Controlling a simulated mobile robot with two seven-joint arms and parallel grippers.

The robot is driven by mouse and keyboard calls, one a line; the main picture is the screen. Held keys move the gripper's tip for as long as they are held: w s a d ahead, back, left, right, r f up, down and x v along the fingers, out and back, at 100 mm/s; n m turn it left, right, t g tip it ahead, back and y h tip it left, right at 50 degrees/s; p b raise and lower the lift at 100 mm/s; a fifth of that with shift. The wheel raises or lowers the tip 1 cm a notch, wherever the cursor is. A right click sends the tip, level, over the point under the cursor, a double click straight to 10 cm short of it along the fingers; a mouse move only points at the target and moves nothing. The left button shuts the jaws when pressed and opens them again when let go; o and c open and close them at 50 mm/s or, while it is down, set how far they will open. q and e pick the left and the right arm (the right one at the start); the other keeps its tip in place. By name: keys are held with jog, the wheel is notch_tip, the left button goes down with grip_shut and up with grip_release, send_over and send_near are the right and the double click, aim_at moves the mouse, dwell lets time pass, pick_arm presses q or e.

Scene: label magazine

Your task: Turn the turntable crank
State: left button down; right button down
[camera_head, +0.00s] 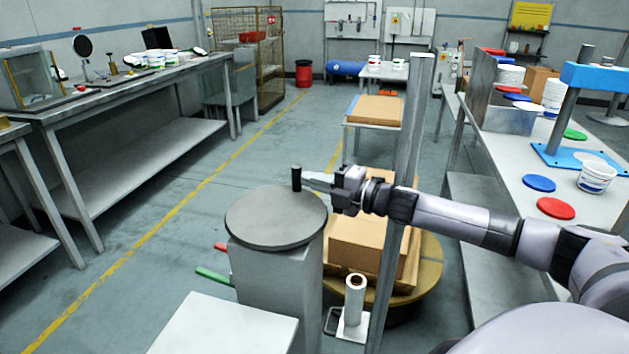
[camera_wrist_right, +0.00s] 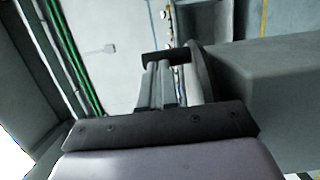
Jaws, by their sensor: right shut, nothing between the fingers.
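The crank is a round grey disc (camera_head: 275,218) on top of a grey pedestal (camera_head: 275,275). My right gripper (camera_head: 312,182) reaches in from the right at handle height. Its fingers are shut with nothing between them, and their tips are beside the handle's right side. I cannot tell whether they touch it. In the right wrist view, the fingers (camera_wrist_right: 163,85) point away from the camera, with a dark piece at their tips. My left gripper is not in view.
A yellow-edged round turntable (camera_head: 432,270) carries cardboard boxes (camera_head: 362,245) behind a grey post (camera_head: 398,215). A white roll (camera_head: 355,298) stands beside the pedestal. A workbench with lids and tubs (camera_head: 597,178) is at right. The floor left of the pedestal is open.

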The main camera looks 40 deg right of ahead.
jog(key=shift+r, duration=0.1)
dwell(0.5)
notch_tip(320, 180, up, 20)
jog(key=p, duration=0.5)
jog(key=shift+p, duration=0.4)
jog(key=shift+a, duration=0.1)
